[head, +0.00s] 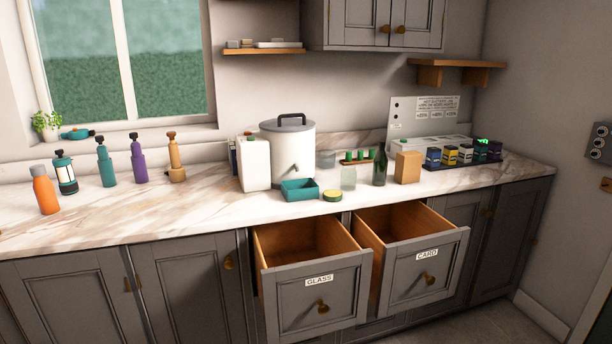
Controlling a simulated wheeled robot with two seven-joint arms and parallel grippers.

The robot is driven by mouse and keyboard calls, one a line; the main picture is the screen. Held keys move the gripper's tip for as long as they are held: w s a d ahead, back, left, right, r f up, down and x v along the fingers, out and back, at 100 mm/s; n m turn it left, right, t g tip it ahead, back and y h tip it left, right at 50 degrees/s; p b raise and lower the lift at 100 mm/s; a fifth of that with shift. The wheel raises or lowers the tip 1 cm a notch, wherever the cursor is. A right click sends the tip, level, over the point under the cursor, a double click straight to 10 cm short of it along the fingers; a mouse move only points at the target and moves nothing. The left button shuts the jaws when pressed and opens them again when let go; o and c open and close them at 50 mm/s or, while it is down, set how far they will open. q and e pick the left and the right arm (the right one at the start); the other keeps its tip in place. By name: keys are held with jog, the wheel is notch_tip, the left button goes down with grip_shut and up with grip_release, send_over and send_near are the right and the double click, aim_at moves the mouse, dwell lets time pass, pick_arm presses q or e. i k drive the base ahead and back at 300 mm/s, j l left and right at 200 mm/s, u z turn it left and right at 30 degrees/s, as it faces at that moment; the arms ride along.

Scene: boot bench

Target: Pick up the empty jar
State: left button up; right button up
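A clear, pale glass jar (348,178) stands upright on the marble counter, just behind the open drawers. It looks see-through, and I see nothing inside it. A small round yellow-green tin or lid (332,195) lies on the counter to its left and nearer the front. A dark green bottle (380,170) stands to the right of the jar, apart from it. Neither of my grippers shows in the head view.
Two drawers stand open below the counter, labelled GLASS (318,281) and CARD (427,254). Left of the jar are a teal tray (300,191), a white container (255,165) and a lidded white urn (293,150). A cardboard box (408,167) stands right of the bottle.

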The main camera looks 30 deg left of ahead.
aim_at(348, 175)
jog(key=i+l+u, duration=0.4)
jog(key=l+u, duration=0.2)
jog(key=i+l+u, duration=0.15)
jog(key=l+u, duration=0.15)
jog(key=i+l+u, duration=0.1)
jog(key=l+u, duration=0.2)
jog(key=l, duration=0.25)
